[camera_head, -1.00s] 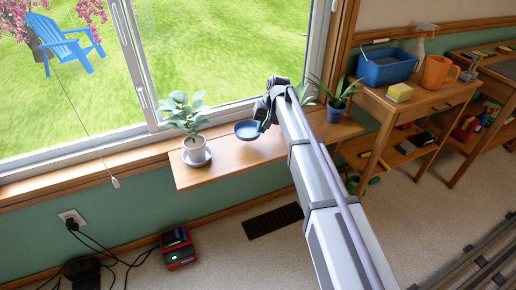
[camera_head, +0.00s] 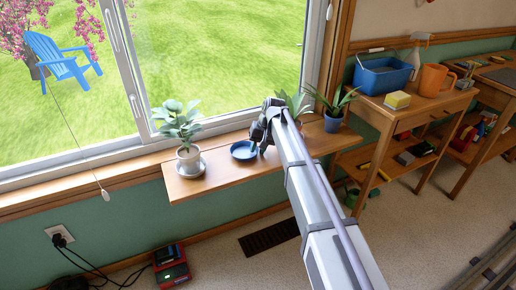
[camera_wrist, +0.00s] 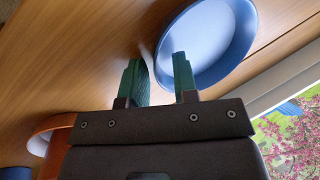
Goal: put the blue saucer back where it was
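The blue saucer (camera_head: 243,150) rests on the wooden window shelf (camera_head: 220,178), just right of the left potted plant. It looks flat on the shelf. My gripper (camera_head: 255,143) is at its right side, low over the shelf. In the wrist view, the saucer (camera_wrist: 205,45) fills the upper right. The two green fingers of my gripper (camera_wrist: 160,78) stand apart, one on each side of the saucer's near rim, with a gap between them. Whether either finger touches the rim is hard to tell.
A leafy plant in a white pot (camera_head: 188,160) stands left of the saucer. A plant in a blue pot (camera_head: 333,122) and another plant (camera_head: 294,106) stand right of my gripper. The window is behind.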

